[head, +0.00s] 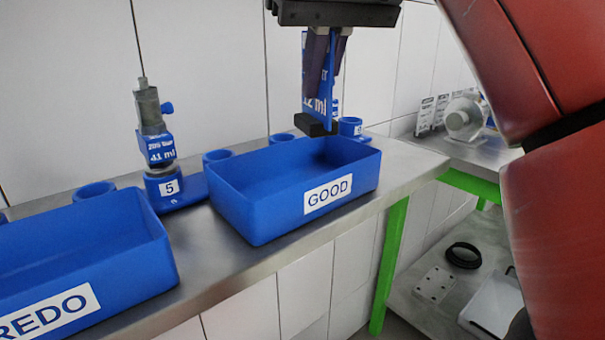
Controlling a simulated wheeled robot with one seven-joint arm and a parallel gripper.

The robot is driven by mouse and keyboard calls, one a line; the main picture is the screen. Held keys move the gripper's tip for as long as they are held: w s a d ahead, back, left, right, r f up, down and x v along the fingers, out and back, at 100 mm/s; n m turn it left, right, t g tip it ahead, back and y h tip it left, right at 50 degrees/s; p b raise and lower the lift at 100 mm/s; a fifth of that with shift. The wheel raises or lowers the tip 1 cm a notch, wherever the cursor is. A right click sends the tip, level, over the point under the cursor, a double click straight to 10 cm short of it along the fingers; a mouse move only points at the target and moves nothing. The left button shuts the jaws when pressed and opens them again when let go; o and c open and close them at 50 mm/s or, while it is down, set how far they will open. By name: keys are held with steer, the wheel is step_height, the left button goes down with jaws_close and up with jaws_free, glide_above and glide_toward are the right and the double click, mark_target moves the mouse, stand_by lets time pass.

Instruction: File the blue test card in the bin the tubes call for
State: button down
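My gripper (318,125) points down from the top of the head view. It is shut on a blue test card (321,104) with white print that reads in part "12 ml". In the picture the card and fingertips are over the back right part of the blue bin labelled GOOD (326,195); the exact height is unclear. That bin looks empty where its inside shows. A blue bin labelled REDO (55,310) stands at the lower left, partly cut off. A grey tube-like device (149,108) with a blue "41 ml" tag stands upright in holder 5 (169,187). Tube levels cannot be read.
Several blue ring holders (93,190) stand behind the bins along the metal bench (200,235). Another holder (350,126) is behind the GOOD bin's right corner. A side table with a clear cylindrical part (463,117) is at right. My red arm covers the right side.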

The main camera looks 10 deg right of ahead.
mark_target(318, 120)
steer(key=shift+s+f+b, duration=0.1)
steer(key=shift+f+b, duration=1.4)
steer(key=shift+f, duration=1.25)
steer(key=c, duration=1.6)
jaws_free()
steer(key=shift+o, duration=0.2)
steer(key=shift+r, duration=0.2)
